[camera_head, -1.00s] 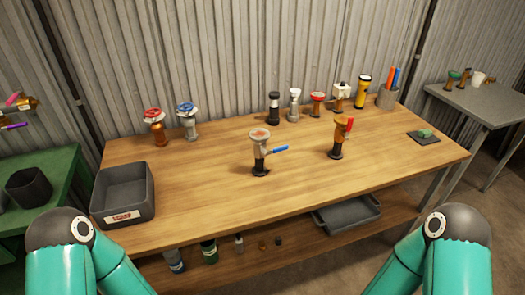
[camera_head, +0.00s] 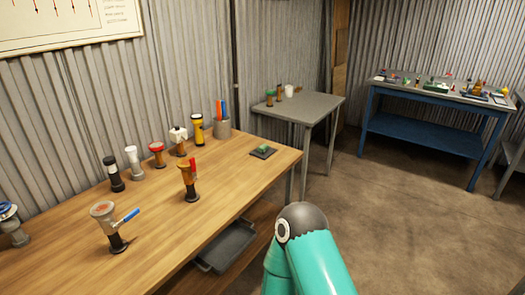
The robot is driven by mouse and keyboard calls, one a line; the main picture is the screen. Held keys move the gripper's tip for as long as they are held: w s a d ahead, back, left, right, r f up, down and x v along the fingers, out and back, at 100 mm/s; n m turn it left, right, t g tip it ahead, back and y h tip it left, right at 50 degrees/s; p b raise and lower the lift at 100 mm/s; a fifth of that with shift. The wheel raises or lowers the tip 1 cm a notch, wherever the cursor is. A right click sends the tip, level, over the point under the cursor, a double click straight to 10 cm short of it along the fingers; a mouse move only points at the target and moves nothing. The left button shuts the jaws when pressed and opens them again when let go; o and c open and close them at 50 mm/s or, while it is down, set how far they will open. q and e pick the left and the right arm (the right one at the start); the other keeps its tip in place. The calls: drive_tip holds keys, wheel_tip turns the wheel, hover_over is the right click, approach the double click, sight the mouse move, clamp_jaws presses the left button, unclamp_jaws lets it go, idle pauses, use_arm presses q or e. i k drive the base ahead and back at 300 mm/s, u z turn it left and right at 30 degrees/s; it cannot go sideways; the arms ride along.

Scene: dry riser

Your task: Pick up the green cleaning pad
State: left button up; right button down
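The green cleaning pad (camera_head: 263,149) is small and lies on a dark flat mat (camera_head: 270,154) near the right end of the wooden workbench (camera_head: 155,230). Nothing covers it. One teal arm of mine shows at the bottom, right of the bench's front edge, apart from the pad. Its gripper is out of the picture. My other arm and its gripper are not in view.
A valve with a red lever (camera_head: 189,180) stands left of the pad, and one with a blue lever (camera_head: 112,226) nearer. A grey cup (camera_head: 222,126) and yellow flashlight (camera_head: 197,129) stand behind. A grey table (camera_head: 310,106) and blue bench (camera_head: 420,136) stand beyond. Floor between is free.

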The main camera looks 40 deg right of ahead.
sight(264, 149)
drive_tip(key=z, duration=0.05)
drive_tip(key=k, duration=1)
drive_tip(key=u, duration=0.65)
drive_tip(key=i, duration=0.1)
drive_tip(key=z, duration=2.45)
drive_tip(key=i, duration=3.45)
drive_tip(key=u, duration=0.5)
